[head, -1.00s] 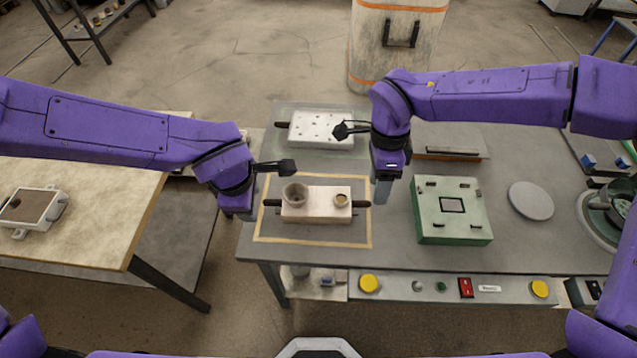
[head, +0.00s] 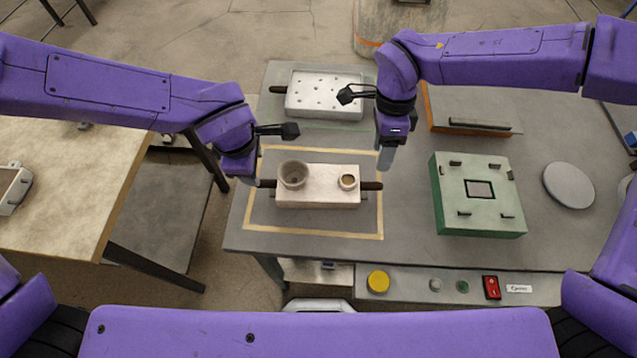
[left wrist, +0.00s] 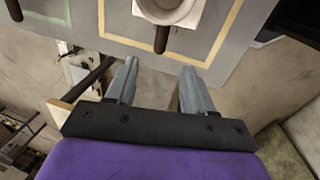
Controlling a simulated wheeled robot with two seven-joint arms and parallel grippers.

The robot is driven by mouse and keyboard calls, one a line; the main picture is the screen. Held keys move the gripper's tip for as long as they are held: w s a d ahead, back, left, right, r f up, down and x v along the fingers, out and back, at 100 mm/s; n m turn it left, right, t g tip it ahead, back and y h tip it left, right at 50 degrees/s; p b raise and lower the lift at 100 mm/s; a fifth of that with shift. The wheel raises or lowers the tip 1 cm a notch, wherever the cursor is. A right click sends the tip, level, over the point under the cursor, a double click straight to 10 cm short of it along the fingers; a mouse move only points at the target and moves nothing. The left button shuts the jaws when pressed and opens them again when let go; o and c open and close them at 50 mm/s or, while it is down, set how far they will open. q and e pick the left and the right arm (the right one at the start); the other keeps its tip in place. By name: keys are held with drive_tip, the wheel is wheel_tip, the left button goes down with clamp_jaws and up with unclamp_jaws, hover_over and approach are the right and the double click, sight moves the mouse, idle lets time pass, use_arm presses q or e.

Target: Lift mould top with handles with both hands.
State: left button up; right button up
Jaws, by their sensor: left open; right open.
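The mould top (head: 318,192) is a pale block with a larger cup (head: 293,175) and a smaller cup (head: 348,181) on it. It lies inside a yellow taped rectangle. A dark handle sticks out at its left (head: 266,184) and right (head: 371,186) ends. My left gripper (head: 248,180) is open beside the left handle's end. In the left wrist view that handle (left wrist: 161,40) lies just beyond the open, empty fingertips (left wrist: 158,66). My right gripper (head: 386,162) is open, beside and apparently above the right handle; its exact gap is unclear.
A white perforated mould part (head: 325,100) lies behind. A green-sided box (head: 478,192) and a grey disc (head: 568,186) are to the right. A button panel (head: 450,285) runs along the table's front. A separate beige table (head: 60,200) stands at left.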

sight(263, 182)
use_arm(q)
drive_tip(key=f, duration=0.3)
drive_tip(key=w+f, duration=0.1)
drive_tip(key=f, duration=0.2)
drive_tip(key=w+f, duration=0.1)
drive_tip(key=f, duration=0.3)
drive_tip(key=shift+f, duration=0.1)
use_arm(e)
drive_tip(key=f, duration=0.3)
drive_tip(key=s+f, duration=0.1)
drive_tip(key=f, duration=0.2)
drive_tip(key=s+f, duration=0.1)
drive_tip(key=f, duration=0.3)
drive_tip(key=shift+f, duration=0.1)
use_arm(q)
drive_tip(key=shift+c, duration=0.4)
use_arm(e)
drive_tip(key=shift+c, duration=0.3)
use_arm(q)
clamp_jaws()
use_arm(e)
clamp_jaws()
